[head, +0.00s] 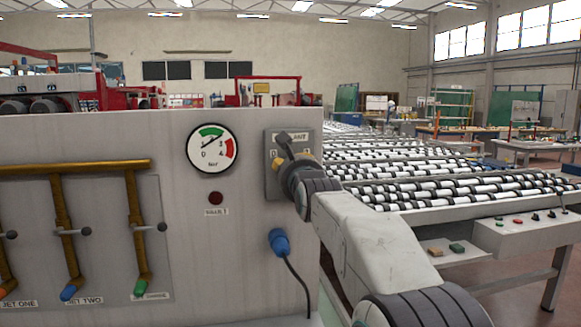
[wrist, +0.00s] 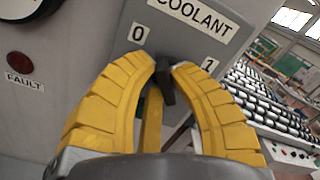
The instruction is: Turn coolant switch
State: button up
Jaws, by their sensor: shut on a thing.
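The coolant switch is a dark handle (head: 283,138) on a grey plate (head: 272,178) at the right of the panel, under a partly covered label. The wrist view shows the COOLANT label (wrist: 196,15) with a 0 at left and a 1 at right. My gripper (wrist: 168,68) has yellow ribbed fingers, closed on the dark switch handle (wrist: 167,86) between the two marks. My gripper (head: 296,162) covers the lower part of the switch in the head view. The fingers hide much of the handle, so its exact setting is hard to tell.
A pressure gauge (head: 212,148) and a dark red FAULT lamp (head: 216,198) sit left of the switch. A blue plug (head: 279,242) with a black cable is below. Valve levers (head: 70,235) are at left. A roller conveyor (head: 440,175) stands right of the panel.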

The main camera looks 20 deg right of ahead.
jog(key=shift+f+b, duration=0.15)
jog(key=shift+b, duration=0.15)
grip_shut()
jog(key=shift+f+m+b, duration=0.1)
jog(key=shift+m+b, duration=0.6)
jog(key=shift+b, duration=0.45)
jog(key=shift+r+m+b, duration=0.15)
jog(key=shift+m+b, duration=0.2)
jog(key=shift+m, duration=0.4)
jog(key=shift+r+m+b, duration=0.15)
jog(key=shift+m+b, duration=0.2)
jog(key=shift+m, duration=0.4)
jog(key=o, duration=0.8)
grip_release()
jog(key=shift+o, duration=0.2)
jog(key=shift+s, duration=0.1)
jog(key=v, duration=1.1)
jog(key=shift+s, duration=0.35)
jog(key=shift+o, duration=0.2)
jog(key=shift+a, duration=0.15)
